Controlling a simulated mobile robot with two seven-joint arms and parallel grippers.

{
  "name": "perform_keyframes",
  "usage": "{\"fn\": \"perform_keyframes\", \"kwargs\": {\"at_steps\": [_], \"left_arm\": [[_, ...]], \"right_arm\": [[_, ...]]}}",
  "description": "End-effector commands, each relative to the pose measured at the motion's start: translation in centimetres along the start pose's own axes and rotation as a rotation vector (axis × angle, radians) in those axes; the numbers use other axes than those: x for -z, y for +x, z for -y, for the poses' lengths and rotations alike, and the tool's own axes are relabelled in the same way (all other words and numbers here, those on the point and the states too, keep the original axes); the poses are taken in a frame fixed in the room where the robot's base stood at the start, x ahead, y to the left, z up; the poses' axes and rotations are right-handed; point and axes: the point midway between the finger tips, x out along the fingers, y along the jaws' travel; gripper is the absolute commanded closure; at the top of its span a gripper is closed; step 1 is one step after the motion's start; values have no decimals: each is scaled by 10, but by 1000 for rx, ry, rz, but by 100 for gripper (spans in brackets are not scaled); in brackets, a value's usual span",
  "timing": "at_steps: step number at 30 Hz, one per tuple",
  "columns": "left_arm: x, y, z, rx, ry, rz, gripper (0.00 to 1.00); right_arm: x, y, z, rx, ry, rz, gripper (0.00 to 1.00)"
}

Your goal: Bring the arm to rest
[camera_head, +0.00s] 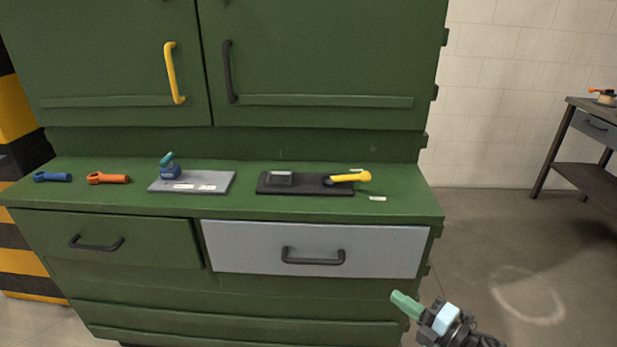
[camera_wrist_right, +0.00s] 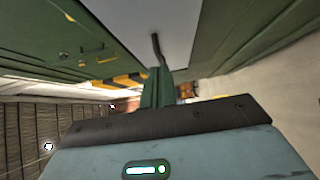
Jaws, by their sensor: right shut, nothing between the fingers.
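My right gripper (camera_head: 406,304) is at the lower right of the head view, in front of the right end of the green cabinet (camera_head: 130,291). Its green fingers are closed together with nothing between them, and they point up and left toward the cabinet. The closed fingers also show in the right wrist view (camera_wrist_right: 157,90), below the grey drawer front. The gripper is apart from the grey drawer (camera_head: 240,245) and its dark handle (camera_head: 313,260). My left gripper does not show in either view.
On the green worktop lie a blue tool (camera_head: 52,177), an orange tool (camera_head: 108,178), a grey board (camera_head: 215,180) with a blue-teal item, and a black board (camera_head: 310,190) with a yellow-handled tool (camera_head: 350,177). A workbench (camera_head: 590,150) stands at right. Floor between is clear.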

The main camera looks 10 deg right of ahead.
Motion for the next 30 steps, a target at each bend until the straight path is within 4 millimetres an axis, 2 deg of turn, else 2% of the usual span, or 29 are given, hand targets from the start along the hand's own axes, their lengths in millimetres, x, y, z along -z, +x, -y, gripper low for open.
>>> {"fn": "perform_keyframes", "kwargs": {"at_steps": [4,8,12,18,24,30], "left_arm": [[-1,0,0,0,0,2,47],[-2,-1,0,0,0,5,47],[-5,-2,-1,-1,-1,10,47],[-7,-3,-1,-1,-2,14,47],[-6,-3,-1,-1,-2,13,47],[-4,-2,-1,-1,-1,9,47]], "right_arm": [[18,-11,21,28,100,27,100],[55,-41,63,96,323,105,100],[104,-88,109,192,620,236,100],[176,-167,156,335,1026,466,100],[238,-241,178,455,1346,702,100],[284,-296,181,533,1558,896,100]]}}
